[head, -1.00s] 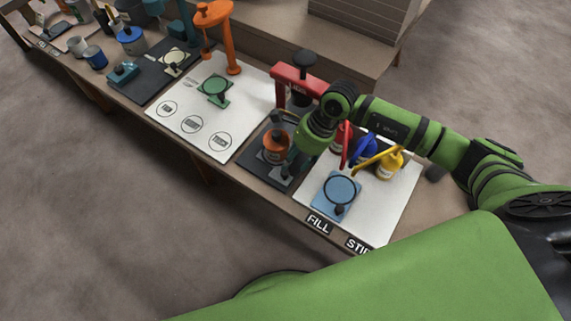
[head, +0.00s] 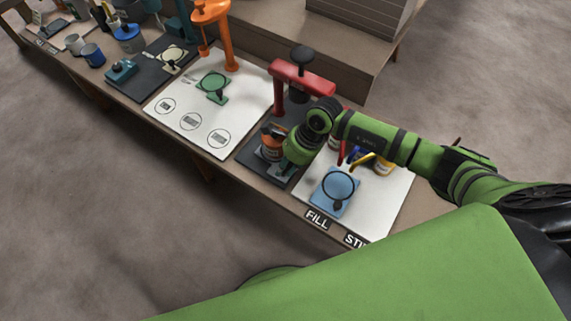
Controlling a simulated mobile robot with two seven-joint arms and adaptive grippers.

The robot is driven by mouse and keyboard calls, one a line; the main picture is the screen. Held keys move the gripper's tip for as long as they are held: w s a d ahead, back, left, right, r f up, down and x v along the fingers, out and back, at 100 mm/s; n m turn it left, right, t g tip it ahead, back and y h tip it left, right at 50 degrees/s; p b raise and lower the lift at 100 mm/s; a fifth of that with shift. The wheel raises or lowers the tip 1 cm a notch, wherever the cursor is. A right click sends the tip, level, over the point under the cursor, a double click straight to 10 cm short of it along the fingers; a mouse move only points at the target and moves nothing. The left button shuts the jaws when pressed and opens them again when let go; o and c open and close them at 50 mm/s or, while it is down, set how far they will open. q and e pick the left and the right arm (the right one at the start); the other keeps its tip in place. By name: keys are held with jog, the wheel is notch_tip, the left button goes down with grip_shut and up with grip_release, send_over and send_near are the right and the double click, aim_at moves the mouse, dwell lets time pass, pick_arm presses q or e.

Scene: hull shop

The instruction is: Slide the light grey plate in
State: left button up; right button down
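My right gripper (head: 284,172) reaches down over the dark mat (head: 253,172), right beside the orange can (head: 271,150) in front of the red press (head: 304,76). Its fingers are small and largely hidden by my own green wrist, so I cannot tell whether they are open or shut. A small greyish patch shows at the fingertips, low on the dark mat; I cannot tell for sure that it is the light grey plate, or whether the fingers touch it. My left gripper is not in view.
A white board with a blue plate and ring (head: 334,191) lies to the right, with red, blue and yellow-handled things behind it, partly hidden by my arm. Left is a white board (head: 233,137) with a green stand (head: 214,85). An orange stand (head: 212,22) rises behind it.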

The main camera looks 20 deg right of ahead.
jog(key=shift+w+d+b, duration=0.15)
jog(key=shift+w+b, duration=0.1)
jog(key=shift+b, duration=0.1)
jog(key=w+d+b, duration=0.2)
jog(key=shift+w+d, duration=0.1)
jog(key=shift+d, duration=0.25)
jog(key=shift+w+d, duration=0.1)
jog(key=shift+d, duration=0.05)
jog(key=shift+r, duration=0.15)
jog(key=c, duration=1.1)
grip_release()
